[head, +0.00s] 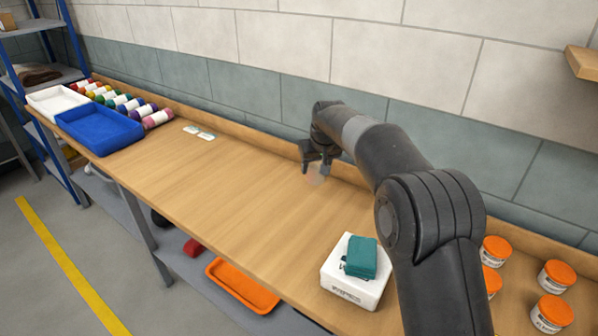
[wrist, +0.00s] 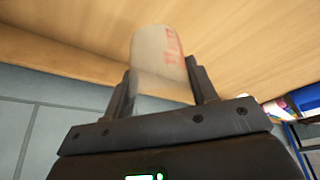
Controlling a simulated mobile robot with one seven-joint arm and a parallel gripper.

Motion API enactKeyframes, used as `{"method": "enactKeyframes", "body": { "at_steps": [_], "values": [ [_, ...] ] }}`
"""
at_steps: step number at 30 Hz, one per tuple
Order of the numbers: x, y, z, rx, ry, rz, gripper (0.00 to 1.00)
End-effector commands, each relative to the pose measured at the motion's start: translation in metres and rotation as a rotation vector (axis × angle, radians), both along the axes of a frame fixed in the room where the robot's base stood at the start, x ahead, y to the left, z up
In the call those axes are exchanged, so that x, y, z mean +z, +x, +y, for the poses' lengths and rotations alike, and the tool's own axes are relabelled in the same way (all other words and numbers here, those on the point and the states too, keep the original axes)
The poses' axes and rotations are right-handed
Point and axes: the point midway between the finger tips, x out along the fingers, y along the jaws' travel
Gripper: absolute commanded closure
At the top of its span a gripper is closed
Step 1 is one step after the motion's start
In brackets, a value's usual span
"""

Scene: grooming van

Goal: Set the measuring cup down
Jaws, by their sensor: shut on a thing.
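The measuring cup (wrist: 160,55) is clear and cylindrical with red markings. In the wrist view it sits between the two fingers of my gripper (wrist: 163,88), which is shut on it. In the head view the cup (head: 316,177) shows faintly below my gripper (head: 316,165), over the back middle of the wooden bench (head: 225,205). I cannot tell whether the base of the cup touches the bench.
Several orange-lidded jars (head: 555,275) are at right. A blue tray (head: 98,128), a white tray (head: 55,101) and several bottles are at left. The bench middle is clear.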

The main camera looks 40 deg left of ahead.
Motion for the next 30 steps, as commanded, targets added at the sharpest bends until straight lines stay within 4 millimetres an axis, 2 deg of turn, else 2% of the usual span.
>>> {"method": "enactKeyframes", "body": {
  "at_steps": [2,5,12,17,22,30],
  "values": [
    [0.005,0.002,-0.007,0.001,0.0,0.0,0.69],
    [0.008,-0.006,-0.003,0.041,0.0,0.002,0.69],
    [0.011,-0.064,0.047,0.277,-0.002,0.003,0.69],
    [0.012,-0.092,0.069,0.386,-0.001,0.001,0.69],
    [-0.002,-0.11,0.094,0.416,-0.001,0.0,0.69],
    [-0.04,-0.139,0.148,0.414,-0.003,0.0,0.69]
  ]
}}
